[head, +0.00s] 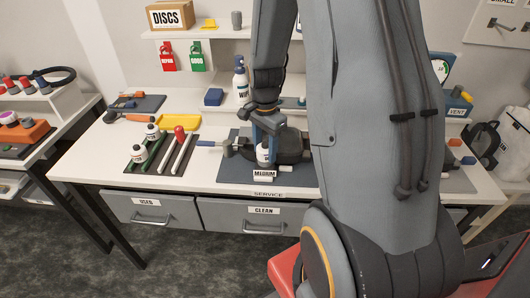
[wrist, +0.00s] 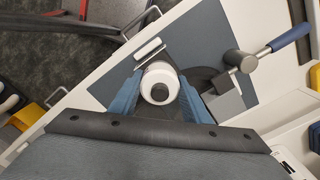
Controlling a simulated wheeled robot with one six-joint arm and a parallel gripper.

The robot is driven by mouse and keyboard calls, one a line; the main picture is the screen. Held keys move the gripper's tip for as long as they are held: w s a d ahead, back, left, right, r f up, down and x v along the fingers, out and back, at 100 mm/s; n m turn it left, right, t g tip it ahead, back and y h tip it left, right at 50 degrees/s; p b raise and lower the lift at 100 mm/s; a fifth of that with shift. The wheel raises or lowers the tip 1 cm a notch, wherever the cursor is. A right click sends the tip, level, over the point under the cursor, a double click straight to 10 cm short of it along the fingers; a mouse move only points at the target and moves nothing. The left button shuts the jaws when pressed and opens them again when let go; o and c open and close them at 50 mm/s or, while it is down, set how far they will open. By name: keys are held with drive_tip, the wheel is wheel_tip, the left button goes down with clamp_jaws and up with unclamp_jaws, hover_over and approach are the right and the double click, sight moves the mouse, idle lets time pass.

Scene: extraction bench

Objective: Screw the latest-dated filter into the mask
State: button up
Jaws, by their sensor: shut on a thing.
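My gripper (head: 264,132) is shut on a white filter (head: 263,157) with a dark label, held upright over the dark service mat (head: 232,175). In the wrist view the blue fingers of my gripper (wrist: 160,96) sit on either side of the filter (wrist: 153,70), whose white end shows a dark centre. A dark rounded thing, seemingly the mask (head: 289,148), lies on the mat right beside the filter, partly hidden by my arm. I cannot tell whether they touch. Two more white filters (head: 152,132) (head: 140,154) stand in a tray at left. No dates are legible.
A clamp with a blue handle (head: 207,143) stands left of the mask. A "MEDIUM" sign (head: 264,174) stands at the front of the mat. The tray (head: 134,169) also holds a red-topped stick. A yellow tray (head: 178,122) lies behind.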

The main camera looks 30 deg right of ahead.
drive_tip(key=m, duration=0.7)
drive_tip(key=o, duration=1.2)
drive_tip(key=n, duration=2)
drive_tip(key=shift+n, duration=0.3)
drive_tip(key=n, duration=0.7)
